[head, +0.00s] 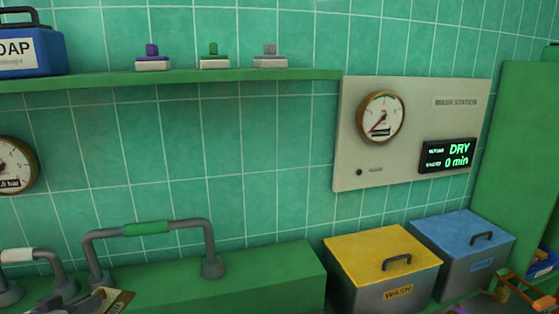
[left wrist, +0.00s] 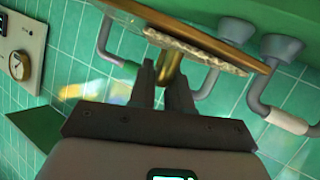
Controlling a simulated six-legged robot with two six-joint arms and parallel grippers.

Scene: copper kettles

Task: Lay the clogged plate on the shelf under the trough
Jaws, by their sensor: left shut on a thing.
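My left gripper (left wrist: 163,88) is shut on a short brass handle (left wrist: 171,64) of a plate (left wrist: 205,27). The plate has a brass rim and a pale, crusty layer along its face, and is seen nearly edge-on in the left wrist view. In the head view, the gripper (head: 92,302) and part of the plate (head: 121,301) show at the bottom left edge, in front of the green bench. Most of the plate is cut off there. I cannot make out a trough or a shelf under it.
Grey pipes (head: 210,245) with a green sleeve (head: 146,228) rise from a green bench (head: 275,280) close to the plate. A yellow-lidded WASH bin (head: 370,250) and a blue-lidded bin (head: 455,235) stand right. A wall shelf (head: 200,78) runs above.

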